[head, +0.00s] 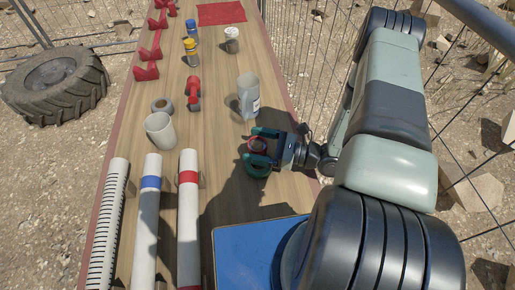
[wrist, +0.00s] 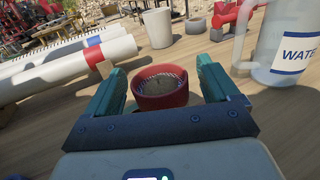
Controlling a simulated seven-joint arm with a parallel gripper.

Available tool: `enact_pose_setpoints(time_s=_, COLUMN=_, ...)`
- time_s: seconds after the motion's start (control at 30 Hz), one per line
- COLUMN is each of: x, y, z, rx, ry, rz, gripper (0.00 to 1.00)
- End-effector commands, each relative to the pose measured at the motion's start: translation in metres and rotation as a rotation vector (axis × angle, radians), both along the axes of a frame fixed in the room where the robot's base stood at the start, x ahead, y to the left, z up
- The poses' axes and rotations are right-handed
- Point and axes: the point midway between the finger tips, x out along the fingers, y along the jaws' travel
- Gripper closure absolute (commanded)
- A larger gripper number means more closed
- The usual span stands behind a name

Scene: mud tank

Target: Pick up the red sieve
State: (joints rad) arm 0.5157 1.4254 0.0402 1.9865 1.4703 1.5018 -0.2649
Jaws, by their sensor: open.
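The red sieve (wrist: 160,100) is a small round red ring with a dark mesh, standing on the wooden table. My gripper (wrist: 162,70) is open, with one teal finger on each side of the sieve in the wrist view. Small gaps seem to show between the fingers and the sieve's wall, but contact is hard to judge. In the head view, the sieve (head: 257,145) shows between the fingers of my gripper (head: 259,146) near the table's right edge. The near finger hides part of it.
A jug marked WATER (head: 249,97) stands just beyond my gripper. Several long white tubes (head: 148,205) lie at the near left. Bare wood lies between.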

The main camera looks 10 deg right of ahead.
Motion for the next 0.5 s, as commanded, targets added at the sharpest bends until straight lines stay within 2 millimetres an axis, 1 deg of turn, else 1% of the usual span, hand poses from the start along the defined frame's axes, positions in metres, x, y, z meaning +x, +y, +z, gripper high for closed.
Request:
enact_pose_setpoints(time_s=0.2, x=0.0002, y=0.0009, z=0.0001, rx=0.0, ry=0.001, rz=0.0, gripper=0.12)
enact_pose_setpoints(time_s=0.23, x=0.0003, y=0.0009, z=0.0001, rx=0.0, ry=0.0, rz=0.0, gripper=0.14)
enact_pose_setpoints(time_s=0.5, x=0.0002, y=0.0008, z=0.0002, rx=0.0, ry=0.0, rz=0.0, gripper=0.55)
